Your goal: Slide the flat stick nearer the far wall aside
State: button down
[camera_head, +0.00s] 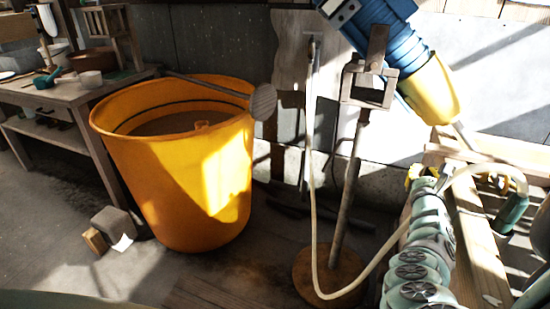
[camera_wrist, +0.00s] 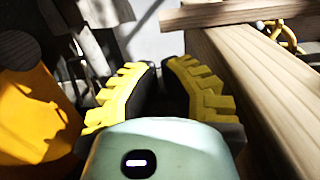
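A flat wooden stick (camera_head: 462,154) lies crosswise over the wooden beams at the right, near the far wall. What looks like this stick (camera_wrist: 250,12) crosses the top of the wrist view, lying on a long beam (camera_wrist: 262,75). My gripper (camera_head: 421,170) has yellow ridged fingers and is just left of the beams, near the stick's left end. In the wrist view my gripper (camera_wrist: 160,64) points toward the wall, its tips close together with nothing seen between them. It appears apart from the stick. A second flat stick is not clearly seen.
A large yellow tub (camera_head: 180,190) stands left of my arm. A blue tilted drum (camera_head: 385,35) with a yellow mouth hangs above the beams. A metal stand (camera_head: 350,180) on a round base is left of my gripper. A cluttered table (camera_head: 60,100) is at far left.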

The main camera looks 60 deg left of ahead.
jog(key=p+v, duration=0.3)
jog(key=v, duration=0.4)
jog(key=shift+s+r, duration=0.3)
jog(key=shift+s, duration=0.05)
